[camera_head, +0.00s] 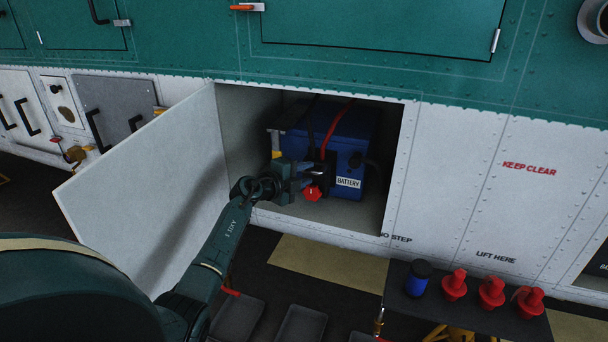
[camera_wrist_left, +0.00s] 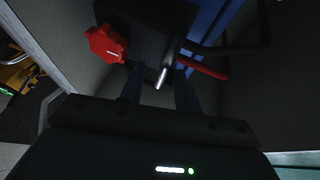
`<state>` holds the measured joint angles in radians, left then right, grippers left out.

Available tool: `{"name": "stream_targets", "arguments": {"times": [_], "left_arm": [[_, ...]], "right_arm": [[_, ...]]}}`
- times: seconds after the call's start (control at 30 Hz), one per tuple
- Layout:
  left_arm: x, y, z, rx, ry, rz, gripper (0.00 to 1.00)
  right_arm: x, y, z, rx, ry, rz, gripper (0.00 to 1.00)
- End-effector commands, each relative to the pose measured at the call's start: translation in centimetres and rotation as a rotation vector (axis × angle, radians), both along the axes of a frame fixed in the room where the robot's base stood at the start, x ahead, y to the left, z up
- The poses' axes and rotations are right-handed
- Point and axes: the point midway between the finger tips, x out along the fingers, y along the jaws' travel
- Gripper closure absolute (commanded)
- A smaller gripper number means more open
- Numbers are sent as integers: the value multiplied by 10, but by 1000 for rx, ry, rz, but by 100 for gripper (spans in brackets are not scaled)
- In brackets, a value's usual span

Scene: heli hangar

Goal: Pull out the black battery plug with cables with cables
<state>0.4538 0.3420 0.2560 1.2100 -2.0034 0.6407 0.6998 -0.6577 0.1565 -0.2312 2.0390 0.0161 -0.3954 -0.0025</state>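The black battery plug (camera_head: 323,176) sits at the front of the blue battery (camera_head: 351,157) inside the open bay. A red knob (camera_head: 312,193) is on its front, and a red cable (camera_head: 333,130) and a dark cable run up behind it. In the left wrist view the plug (camera_wrist_left: 150,35) fills the top middle, with the red knob (camera_wrist_left: 106,43) at its left and a thin metal pin (camera_wrist_left: 163,76) pointing towards me. My left gripper (camera_head: 305,177) is at the plug. Its two fingers (camera_wrist_left: 160,92) stand apart on either side of the pin; contact is unclear. My right gripper is not in view.
The white bay door (camera_head: 150,190) stands open to the left of my left arm. A dark table (camera_head: 465,312) at lower right holds a blue can (camera_head: 418,279) and several red plugs (camera_head: 492,291).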

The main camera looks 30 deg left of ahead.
Motion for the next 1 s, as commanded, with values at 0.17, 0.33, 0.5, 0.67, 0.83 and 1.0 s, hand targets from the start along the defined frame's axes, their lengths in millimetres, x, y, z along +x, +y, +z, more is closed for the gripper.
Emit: {"name": "stream_targets", "arguments": {"times": [0.17,0.33,0.5,0.67,0.83,1.0], "left_arm": [[-2,1,2,1,-2,1,68],[-21,4,6,3,0,1,68],[-57,10,13,4,1,0,68],[-91,16,19,5,1,1,68],[-116,20,24,1,1,1,68],[-126,22,27,0,1,0,68]], "right_arm": [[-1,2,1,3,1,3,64],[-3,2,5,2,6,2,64],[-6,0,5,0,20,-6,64],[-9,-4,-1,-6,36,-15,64],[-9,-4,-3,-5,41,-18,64],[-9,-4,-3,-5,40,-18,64]]}}
